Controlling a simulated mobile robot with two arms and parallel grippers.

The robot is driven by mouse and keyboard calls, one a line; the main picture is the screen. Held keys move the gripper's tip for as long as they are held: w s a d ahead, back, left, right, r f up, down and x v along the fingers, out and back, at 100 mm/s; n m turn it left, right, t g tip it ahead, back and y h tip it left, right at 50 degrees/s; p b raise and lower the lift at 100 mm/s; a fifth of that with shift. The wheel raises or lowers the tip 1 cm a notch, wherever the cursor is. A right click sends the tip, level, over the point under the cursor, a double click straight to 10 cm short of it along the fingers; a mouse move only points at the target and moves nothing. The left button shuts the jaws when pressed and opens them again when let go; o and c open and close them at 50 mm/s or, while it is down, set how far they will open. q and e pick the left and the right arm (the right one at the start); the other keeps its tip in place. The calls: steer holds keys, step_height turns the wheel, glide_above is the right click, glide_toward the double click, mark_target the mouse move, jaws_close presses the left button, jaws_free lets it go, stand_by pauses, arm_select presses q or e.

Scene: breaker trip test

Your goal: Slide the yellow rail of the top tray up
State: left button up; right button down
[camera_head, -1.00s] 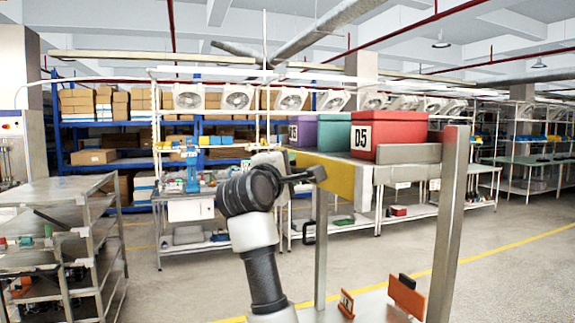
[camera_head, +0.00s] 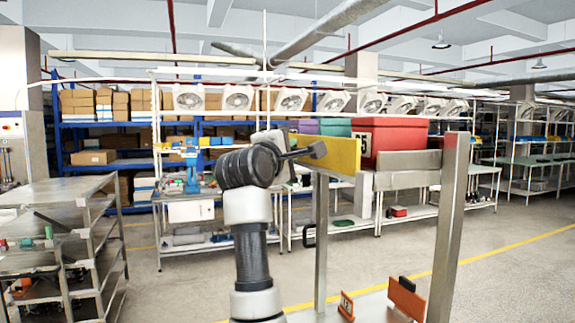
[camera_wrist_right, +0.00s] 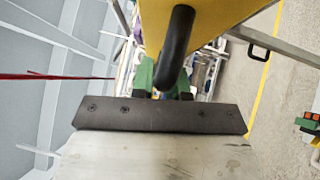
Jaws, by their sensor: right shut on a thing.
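The yellow rail (camera_head: 332,156) runs along the near side of the top tray, in front of the bins, and hides their lower parts. In the right wrist view the rail (camera_wrist_right: 200,15) carries a black curved handle (camera_wrist_right: 180,45). My right gripper (camera_head: 314,150) is at the rail's left part. The right wrist view shows its green fingertips (camera_wrist_right: 163,84) on both sides of the handle, shut on it. My left gripper is not in view.
A red bin (camera_head: 395,135), a green bin (camera_head: 337,126) and a purple bin (camera_head: 308,126) stand behind the rail. A metal post (camera_head: 449,220) rises at the right. Orange pieces (camera_head: 407,298) sit lower down. A shelf cart (camera_head: 65,195) stands left.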

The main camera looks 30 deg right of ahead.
steer(key=shift+s+r, duration=0.1)
steer(key=shift+r, duration=0.25)
steer(key=c, duration=1.1)
jaws_free()
steer(key=shift+f, duration=0.1)
steer(key=shift+a, duration=0.15)
steer(key=b+v, duration=0.5)
steer(key=v, duration=0.5)
steer(key=shift+s+a+f, duration=0.1)
steer(key=shift+s+a, duration=0.05)
steer(key=shift+a, duration=0.05)
